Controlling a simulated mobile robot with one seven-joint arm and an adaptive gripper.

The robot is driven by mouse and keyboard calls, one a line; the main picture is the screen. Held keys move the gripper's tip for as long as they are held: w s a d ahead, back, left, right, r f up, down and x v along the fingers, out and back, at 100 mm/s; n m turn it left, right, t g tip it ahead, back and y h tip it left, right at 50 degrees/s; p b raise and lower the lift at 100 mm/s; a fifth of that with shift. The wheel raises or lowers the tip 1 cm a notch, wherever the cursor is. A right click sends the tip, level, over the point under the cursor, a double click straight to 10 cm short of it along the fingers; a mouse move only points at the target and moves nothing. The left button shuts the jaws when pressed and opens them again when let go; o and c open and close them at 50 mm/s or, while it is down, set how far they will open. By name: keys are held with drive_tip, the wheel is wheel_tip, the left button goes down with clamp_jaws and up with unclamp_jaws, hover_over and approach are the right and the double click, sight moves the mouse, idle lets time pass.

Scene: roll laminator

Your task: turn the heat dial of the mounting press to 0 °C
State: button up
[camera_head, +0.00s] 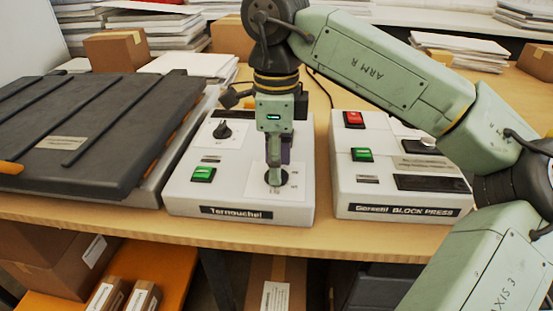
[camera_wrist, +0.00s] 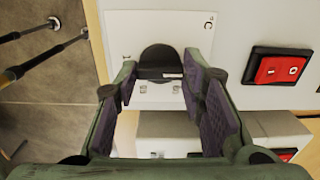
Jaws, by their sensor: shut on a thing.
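The mounting press, a white box labelled "Ternouchel" (camera_head: 237,213), stands on the table in the head view. Its heat dial, a black knob (camera_wrist: 160,60), sits on a white scale plate marked °C in the wrist view. My gripper (camera_head: 274,180) points down at the front right of the box, its fingers closed on the knob. In the wrist view the fingers (camera_wrist: 158,82) stand on either side of the knob. The knob is mostly hidden in the head view. Its pointer and most scale figures are hidden or too small to read.
A second black dial (camera_head: 222,130) and a green switch (camera_head: 203,174) are on the same box. A red switch (camera_wrist: 281,68) lies close by in the wrist view. The block press (camera_head: 400,195) stands to the right, a dark flat machine (camera_head: 90,125) to the left.

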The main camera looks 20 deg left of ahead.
idle(0.3)
drive_tip(key=o, duration=1.1)
drive_tip(key=shift+o, duration=0.2)
drive_tip(key=shift+r, duration=0.1)
wheel_tip(320, 180, up, 12)
drive_tip(key=shift+s, duration=0.1)
